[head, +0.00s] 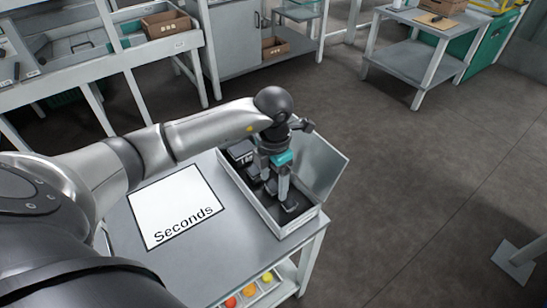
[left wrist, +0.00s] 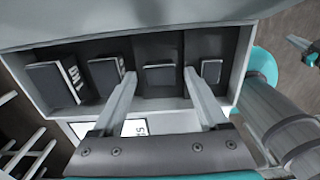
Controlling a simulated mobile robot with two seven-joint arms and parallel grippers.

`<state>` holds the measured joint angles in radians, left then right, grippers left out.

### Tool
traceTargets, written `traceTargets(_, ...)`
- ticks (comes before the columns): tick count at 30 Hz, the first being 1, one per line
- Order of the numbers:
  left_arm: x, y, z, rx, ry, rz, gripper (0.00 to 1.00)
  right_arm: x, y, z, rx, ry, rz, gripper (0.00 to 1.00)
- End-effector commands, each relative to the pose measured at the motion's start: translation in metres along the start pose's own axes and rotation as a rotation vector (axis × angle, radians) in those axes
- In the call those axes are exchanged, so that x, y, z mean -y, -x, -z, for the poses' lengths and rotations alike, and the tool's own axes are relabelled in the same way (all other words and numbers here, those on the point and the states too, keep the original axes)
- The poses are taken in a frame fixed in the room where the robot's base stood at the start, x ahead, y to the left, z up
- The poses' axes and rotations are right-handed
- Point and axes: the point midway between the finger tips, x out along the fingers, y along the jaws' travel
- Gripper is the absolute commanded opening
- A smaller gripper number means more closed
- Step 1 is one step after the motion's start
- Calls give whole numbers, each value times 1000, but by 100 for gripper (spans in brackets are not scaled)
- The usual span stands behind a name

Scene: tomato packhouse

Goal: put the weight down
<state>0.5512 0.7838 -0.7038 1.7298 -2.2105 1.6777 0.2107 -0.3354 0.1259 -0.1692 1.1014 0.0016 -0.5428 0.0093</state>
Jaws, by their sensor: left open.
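My left gripper (head: 280,193) points down into an open grey case (head: 225,178) on the table. It is open. In the left wrist view its two fingers (left wrist: 157,78) stand on either side of a small dark weight (left wrist: 160,75), with gaps showing, so it is not gripped. Other dark block weights lie in the case's row of compartments: a lettered one (left wrist: 52,84), one beside it (left wrist: 104,74) and one at the right (left wrist: 211,71). A small dark and teal part (left wrist: 302,46) at the right edge may be my right gripper; its jaws are unclear.
The case's raised lid (head: 322,165) stands along its far right side. A white card marked "Seconds" (head: 178,205) lies flat on the table left of the case. Coloured tomatoes (head: 249,290) sit on a shelf below.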

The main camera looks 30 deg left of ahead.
Motion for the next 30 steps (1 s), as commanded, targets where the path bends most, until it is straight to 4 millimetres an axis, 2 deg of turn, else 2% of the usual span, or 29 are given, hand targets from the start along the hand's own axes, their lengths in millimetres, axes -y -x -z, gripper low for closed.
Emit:
traceTargets(1,-1,8,-1,3,0,-2,77,-1,-1,-7,10,1,-1,0)
traceTargets(18,-1,86,-1,4,-1,-2,77,-25,-5,-57,16,7,-30,0)
traceTargets(24,-1,109,-1,4,0,-2,77,-27,-1,-66,19,8,-30,0)
traceTargets(30,0,118,0,1,0,-1,77,-25,1,-70,24,8,-28,0)
